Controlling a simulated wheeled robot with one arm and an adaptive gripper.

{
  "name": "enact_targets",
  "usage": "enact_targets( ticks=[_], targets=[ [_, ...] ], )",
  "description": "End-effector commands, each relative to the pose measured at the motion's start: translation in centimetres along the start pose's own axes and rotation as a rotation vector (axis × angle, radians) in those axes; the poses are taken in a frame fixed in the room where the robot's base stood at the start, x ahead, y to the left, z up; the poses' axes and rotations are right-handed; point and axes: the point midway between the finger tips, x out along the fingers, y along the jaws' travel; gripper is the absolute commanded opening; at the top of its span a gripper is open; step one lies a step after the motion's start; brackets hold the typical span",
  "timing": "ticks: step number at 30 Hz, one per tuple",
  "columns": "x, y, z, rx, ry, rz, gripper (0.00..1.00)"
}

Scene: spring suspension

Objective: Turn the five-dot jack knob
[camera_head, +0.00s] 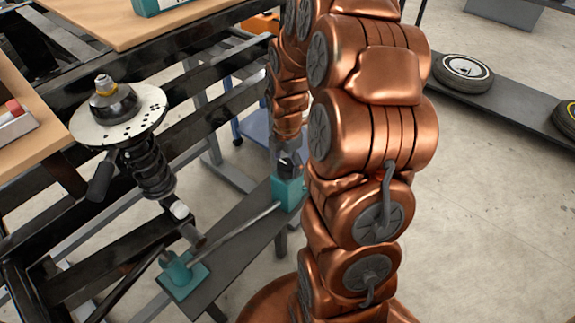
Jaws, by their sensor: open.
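A teal jack block (288,194) sits at the far end of a dark plank, under the end of my arm. A second teal jack block (183,274) sits at the near end. A slanting grey rod (238,222) runs between them. My gripper (288,165) is small and partly hidden at the end of my copper arm, pointing down just above the far teal block. It is open. The knob under it cannot be made out clearly, and no dots are readable on either block. I cannot tell whether the gripper touches the knob.
A black coil-spring strut (151,168) with a pale round plate (118,115) stands at left in a black metal frame (190,133). Wooden tabletops (110,18) lie above left. Wheels (463,72) rest on a dark platform at right. Open floor (490,220) lies at right.

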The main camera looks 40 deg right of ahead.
Motion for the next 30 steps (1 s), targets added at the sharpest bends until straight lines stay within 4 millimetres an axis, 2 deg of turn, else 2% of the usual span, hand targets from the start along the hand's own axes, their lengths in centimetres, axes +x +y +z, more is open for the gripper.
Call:
enact_targets(
  ticks=[4,12,27,30],
  targets=[
    [1.25,-0.1,0.01,0.001,0.001,-0.004,0.82],
    [1.38,-0.02,0.02,0.001,0.0,-0.001,0.81],
    [1.37,0.01,0.0,0.001,0.0,0.0,0.29],
    [1.38,-0.01,0.3,0.002,0.0,0.0,0.22]
  ],
)
